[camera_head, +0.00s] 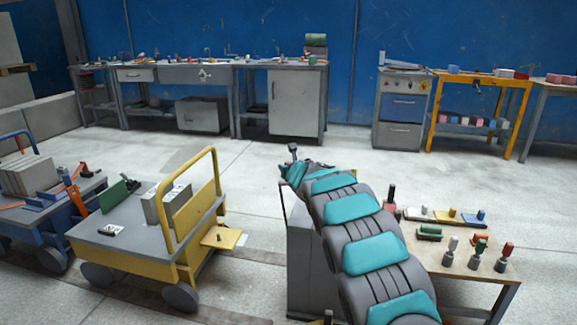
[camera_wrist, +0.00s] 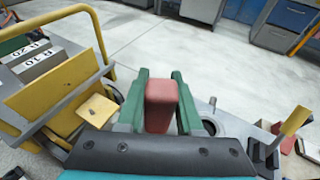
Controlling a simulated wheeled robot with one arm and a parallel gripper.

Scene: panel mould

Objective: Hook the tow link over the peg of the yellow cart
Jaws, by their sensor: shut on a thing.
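The yellow cart (camera_head: 130,255) stands left of my arm, with an upright yellow handle. A small yellow plate (camera_head: 228,240) juts from its right end and bears a short upright peg (camera_head: 218,232). The plate also shows at the left in the wrist view (camera_wrist: 95,110). My gripper (camera_wrist: 158,100) has green fingers, shut on a red block-shaped piece, which I take to be the tow link's grip (camera_wrist: 160,105). The rest of the link is hidden. In the head view my arm mostly hides the gripper, which is right of the cart plate and apart from it.
A blue cart (camera_head: 35,215) stands at the far left. A low wooden table (camera_head: 455,262) with several handled tools stands right of my arm. Workbenches line the blue back wall. The floor (camera_head: 255,200) between the yellow cart and my arm is clear.

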